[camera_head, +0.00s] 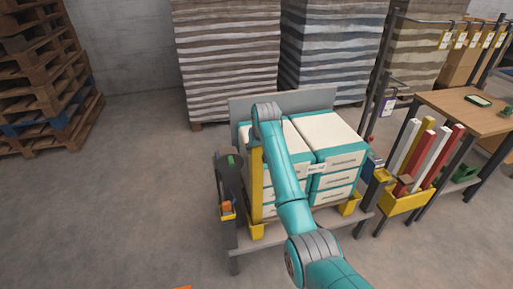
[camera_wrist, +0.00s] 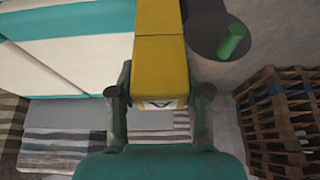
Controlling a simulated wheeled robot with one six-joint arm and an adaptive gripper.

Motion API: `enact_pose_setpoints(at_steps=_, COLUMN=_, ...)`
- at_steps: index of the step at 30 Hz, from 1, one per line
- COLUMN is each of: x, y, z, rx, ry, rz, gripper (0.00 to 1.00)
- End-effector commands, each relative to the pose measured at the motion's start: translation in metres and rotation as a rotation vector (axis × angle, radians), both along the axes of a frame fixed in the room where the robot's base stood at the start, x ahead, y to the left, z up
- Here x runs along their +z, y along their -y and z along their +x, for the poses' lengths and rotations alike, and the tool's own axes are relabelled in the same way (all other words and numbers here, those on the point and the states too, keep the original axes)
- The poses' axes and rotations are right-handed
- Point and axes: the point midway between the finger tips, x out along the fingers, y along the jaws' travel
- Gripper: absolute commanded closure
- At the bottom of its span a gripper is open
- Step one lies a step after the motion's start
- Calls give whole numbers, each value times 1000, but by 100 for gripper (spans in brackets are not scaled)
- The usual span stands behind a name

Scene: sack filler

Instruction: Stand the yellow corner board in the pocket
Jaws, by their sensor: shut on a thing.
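The yellow corner board (camera_head: 256,187) stands about upright at the front left corner of the sack stack in the head view. Its lower end meets the yellow pocket (camera_head: 256,231) at that corner; I cannot tell how deep it sits. In the wrist view the board (camera_wrist: 160,58) runs up the middle, with a dark mark on its near end. My gripper (camera_wrist: 160,92) is shut on the board, with one finger on each side. In the head view my gripper is mostly hidden behind my arm.
White and teal sacks (camera_head: 336,148) fill the pallet right of the board. A dark post with a green top (camera_head: 230,162) stands close left. Another yellow pocket (camera_head: 350,205) is at the front right. A yellow rack (camera_head: 405,201) holds several boards. The floor left is clear.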

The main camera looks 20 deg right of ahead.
Motion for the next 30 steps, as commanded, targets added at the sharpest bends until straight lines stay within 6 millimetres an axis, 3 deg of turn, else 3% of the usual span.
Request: enact_pose_setpoints(at_steps=30, x=-23, y=0, z=0, rx=0, ry=1, rz=0, gripper=93)
